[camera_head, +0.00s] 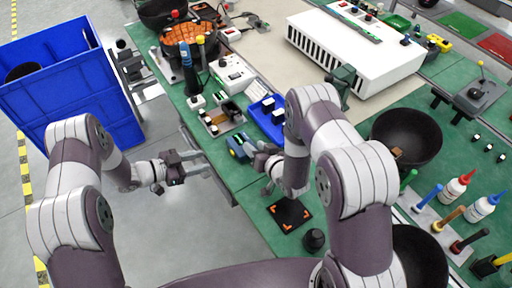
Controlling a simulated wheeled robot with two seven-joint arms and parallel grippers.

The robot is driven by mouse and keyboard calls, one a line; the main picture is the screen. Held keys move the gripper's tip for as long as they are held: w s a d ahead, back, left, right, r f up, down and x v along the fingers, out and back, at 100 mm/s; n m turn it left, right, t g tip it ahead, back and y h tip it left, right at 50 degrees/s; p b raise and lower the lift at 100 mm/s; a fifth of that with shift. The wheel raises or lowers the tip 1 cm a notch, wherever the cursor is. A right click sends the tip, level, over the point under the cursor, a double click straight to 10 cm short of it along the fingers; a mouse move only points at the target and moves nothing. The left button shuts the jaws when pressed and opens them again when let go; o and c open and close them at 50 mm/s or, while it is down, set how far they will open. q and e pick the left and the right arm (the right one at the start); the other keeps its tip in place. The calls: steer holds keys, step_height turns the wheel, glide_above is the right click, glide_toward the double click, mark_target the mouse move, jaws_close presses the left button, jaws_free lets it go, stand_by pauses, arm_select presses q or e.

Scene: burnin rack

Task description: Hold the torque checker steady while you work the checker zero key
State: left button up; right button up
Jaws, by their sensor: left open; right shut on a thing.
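A small blue device with a yellow-green part (238,147) sits near the table's left edge; it looks like the torque checker, but its key is too small to make out. My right gripper (258,157) reaches in from the right and is shut on this device's right side. The fingers partly hide that side. My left gripper (204,165) is open and empty, to the left of the device and apart from it, by the edge of the green table.
A tray of small parts (221,119) and a blue bin (266,112) lie behind the device. A black mat with orange corners (290,214) and a black knob-like piece (314,240) are in front. A black bowl (407,138) stands right. A blue crate (62,90) is at left.

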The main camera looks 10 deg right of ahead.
arm_select(q)
steer(key=shift+c, duration=0.3)
steer(key=shift+w+a+r, duration=0.15)
steer(key=c, duration=0.5)
steer(key=shift+w+a+r, duration=0.15)
steer(key=shift+a+r, duration=0.1)
steer(key=shift+r, duration=0.25)
steer(key=shift+w+a+r, duration=0.15)
steer(key=shift+a+r, duration=0.1)
steer(key=shift+r, duration=0.2)
jaws_close()
steer(key=shift+s+a+r+m+y, duration=0.1)
steer(key=shift+s+a+m+y, duration=0.35)
steer(key=shift+m, duration=2.25)
steer(key=shift+s+a+r+m+y, duration=0.15)
steer(key=shift+s+a+m, duration=0.4)
steer(key=shift+m, duration=2.15)
steer(key=shift+s+a+f+m+y, duration=0.1)
steer(key=shift+s+a+m+y, duration=0.35)
steer(key=shift+m, duration=2.25)
